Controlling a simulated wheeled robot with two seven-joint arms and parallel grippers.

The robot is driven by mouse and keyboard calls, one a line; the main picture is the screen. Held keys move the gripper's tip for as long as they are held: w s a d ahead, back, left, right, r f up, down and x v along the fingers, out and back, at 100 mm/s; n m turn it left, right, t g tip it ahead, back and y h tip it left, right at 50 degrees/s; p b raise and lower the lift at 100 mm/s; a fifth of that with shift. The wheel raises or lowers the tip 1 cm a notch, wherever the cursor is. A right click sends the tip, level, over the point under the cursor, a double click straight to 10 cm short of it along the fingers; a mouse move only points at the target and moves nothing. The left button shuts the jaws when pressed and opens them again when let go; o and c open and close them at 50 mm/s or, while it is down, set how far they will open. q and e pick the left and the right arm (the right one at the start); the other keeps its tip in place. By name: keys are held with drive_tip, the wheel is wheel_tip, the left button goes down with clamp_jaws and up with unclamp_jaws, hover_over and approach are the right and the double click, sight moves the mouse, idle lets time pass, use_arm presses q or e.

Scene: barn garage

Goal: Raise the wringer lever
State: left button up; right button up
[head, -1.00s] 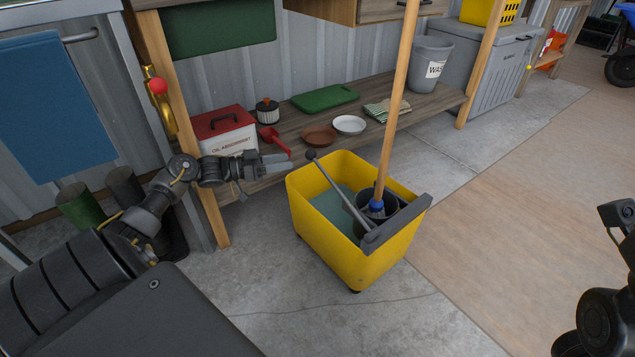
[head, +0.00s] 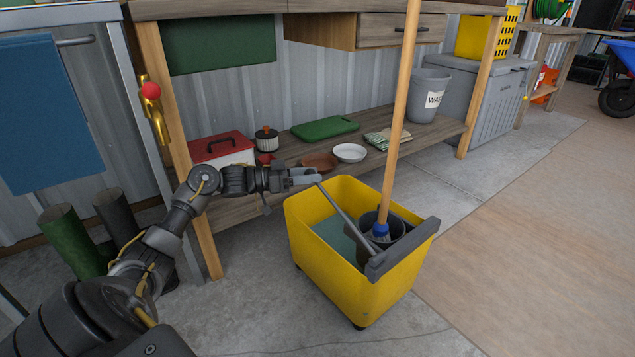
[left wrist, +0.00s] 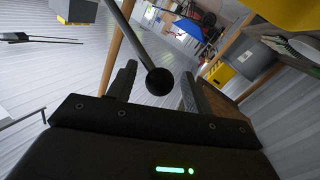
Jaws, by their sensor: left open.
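A yellow mop bucket (head: 335,268) stands on the concrete floor in the head view, with a dark wringer (head: 403,250) at its right side. The grey wringer lever (head: 342,213) slants up and left from the wringer. Its black ball knob (left wrist: 159,81) shows in the left wrist view, between the two fingers and touching neither that I can see. My left gripper (head: 305,176) is open around the lever's top end, above the bucket's back left rim. In the head view the fingers hide the knob. My right gripper is not in view.
A mop with a wooden handle (head: 399,115) stands upright in the wringer, right of the lever. Behind is a workbench with a low shelf (head: 290,147) holding a red-lidded box (head: 222,150), a white bowl (head: 349,153) and a bin (head: 428,96). The floor at right is clear.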

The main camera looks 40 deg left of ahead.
use_arm(q)
drive_tip(key=shift+b+x, duration=0.35)
drive_tip(key=shift+x, duration=0.9)
clamp_jaws()
